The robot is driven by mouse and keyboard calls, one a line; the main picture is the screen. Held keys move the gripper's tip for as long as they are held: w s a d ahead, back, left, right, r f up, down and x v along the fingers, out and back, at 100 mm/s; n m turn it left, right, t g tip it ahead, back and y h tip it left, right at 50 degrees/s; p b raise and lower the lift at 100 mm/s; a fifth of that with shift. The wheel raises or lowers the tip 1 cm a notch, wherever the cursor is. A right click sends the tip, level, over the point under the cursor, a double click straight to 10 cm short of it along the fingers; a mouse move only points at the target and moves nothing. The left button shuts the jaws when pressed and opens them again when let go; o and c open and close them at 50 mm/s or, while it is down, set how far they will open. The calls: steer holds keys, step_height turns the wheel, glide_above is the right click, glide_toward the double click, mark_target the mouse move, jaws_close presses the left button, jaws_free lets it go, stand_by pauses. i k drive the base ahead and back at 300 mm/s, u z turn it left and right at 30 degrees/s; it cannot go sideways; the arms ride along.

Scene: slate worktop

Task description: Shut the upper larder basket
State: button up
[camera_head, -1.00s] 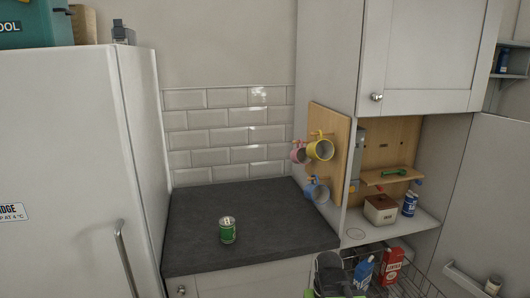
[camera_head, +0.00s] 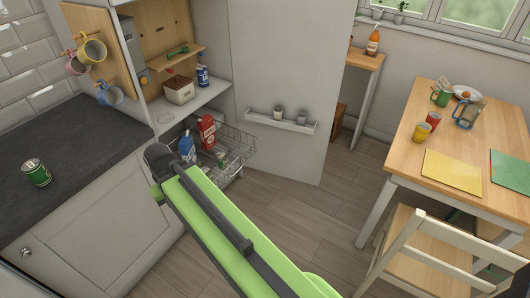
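The upper larder basket (camera_head: 250,143) is a wire basket pulled out from the larder cabinet, below its white shelf. It holds a red carton (camera_head: 207,131), a blue carton (camera_head: 187,147) and a small green-labelled item (camera_head: 222,158). My green arm reaches from the bottom of the picture up to the basket's left front and hides part of it. The dark joint at the arm's far end is left of the blue carton. My gripper does not show; whether anything touches the basket cannot be told.
The larder door (camera_head: 285,75) stands open at the right, with a small rack of jars (camera_head: 281,121). The slate worktop (camera_head: 75,150) with a green can (camera_head: 36,172) is at the left. A table (camera_head: 465,135) and chair (camera_head: 420,250) stand right; floor between is clear.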

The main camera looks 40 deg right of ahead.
mark_target(227, 174)
steer(key=z, duration=0.15)
steer(key=i, duration=1.05)
steer(key=u, duration=0.2)
